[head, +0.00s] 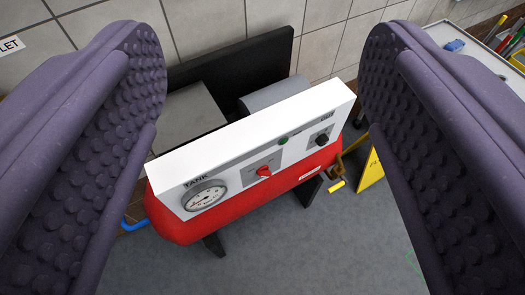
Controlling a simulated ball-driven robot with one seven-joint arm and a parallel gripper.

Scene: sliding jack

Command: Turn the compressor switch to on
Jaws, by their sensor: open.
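The compressor has a red tank (180,223) on dark legs with a white control panel (225,165) on top. A red switch knob (264,171) sits on a grey plate near the middle of the panel's front. I cannot read the plate's markings or tell the switch's position. My gripper (265,105) is open and empty. Its two purple, studded fingers stand wide apart at the left and right of the picture, with the panel seen between them. They do not appear to touch the switch.
The panel carries a round tank gauge (205,196), a green light (283,141) and a black knob (321,140). A blue handle (134,224) and a yellow handle (337,186) stick out at the tank's ends. A yellow sign (371,171) stands at right. Grey floor (310,250) in front is clear.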

